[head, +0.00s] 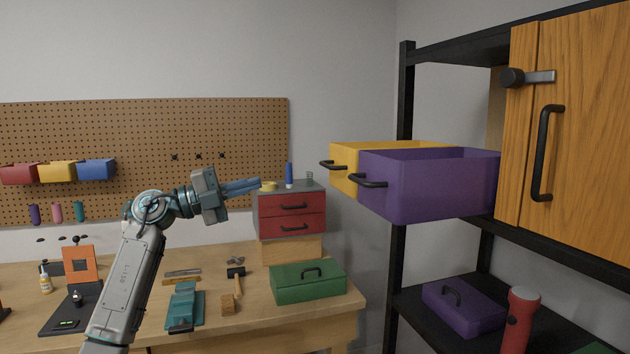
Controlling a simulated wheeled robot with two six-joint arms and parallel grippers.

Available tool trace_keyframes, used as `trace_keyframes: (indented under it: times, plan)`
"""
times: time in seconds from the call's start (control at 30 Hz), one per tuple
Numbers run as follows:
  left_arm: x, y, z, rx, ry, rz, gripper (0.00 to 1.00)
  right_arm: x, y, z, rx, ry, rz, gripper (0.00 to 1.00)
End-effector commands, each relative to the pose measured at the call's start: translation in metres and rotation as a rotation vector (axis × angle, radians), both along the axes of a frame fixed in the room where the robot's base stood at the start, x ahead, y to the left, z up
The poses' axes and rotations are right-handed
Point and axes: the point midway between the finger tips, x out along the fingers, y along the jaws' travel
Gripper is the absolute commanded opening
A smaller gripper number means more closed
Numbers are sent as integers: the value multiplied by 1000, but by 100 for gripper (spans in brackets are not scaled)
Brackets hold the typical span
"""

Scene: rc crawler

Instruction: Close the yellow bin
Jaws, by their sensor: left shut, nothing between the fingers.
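The yellow bin (345,156) is pulled out from the black shelf rack at the right of the head view, behind the purple bin. It has a black handle (333,165) on its front. The purple bin (430,192) is also pulled out and hides much of the yellow bin. My left gripper (259,184) is shut and empty, pointing right, left of the yellow bin's handle and apart from it. It appears in front of the red drawer unit in the picture. My right gripper is not in view.
A red drawer unit (290,222) and a green toolbox (308,283) stand on the wooden workbench (230,258). The shelf rack (401,120) carries a wooden cabinet (582,130) at right. A purple case (465,309) and a red flashlight (519,322) are on the lower shelf.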

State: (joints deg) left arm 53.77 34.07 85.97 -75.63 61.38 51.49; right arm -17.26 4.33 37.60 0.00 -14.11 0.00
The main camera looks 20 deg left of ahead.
Motion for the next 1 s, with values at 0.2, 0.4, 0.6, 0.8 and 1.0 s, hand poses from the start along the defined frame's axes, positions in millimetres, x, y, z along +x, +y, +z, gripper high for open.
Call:
trace_keyframes:
  times: [0.2,0.4,0.6,0.8,1.0]
  plan:
    - [9,-19,5,10,7,-10,0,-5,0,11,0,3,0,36]
    - [33,-54,15,7,7,-12,0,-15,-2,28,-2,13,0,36]
    - [55,-87,22,8,6,-10,0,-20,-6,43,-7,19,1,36]
    - [71,-108,26,8,7,-8,0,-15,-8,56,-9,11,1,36]
    - [75,-115,25,11,6,-6,0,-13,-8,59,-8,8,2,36]
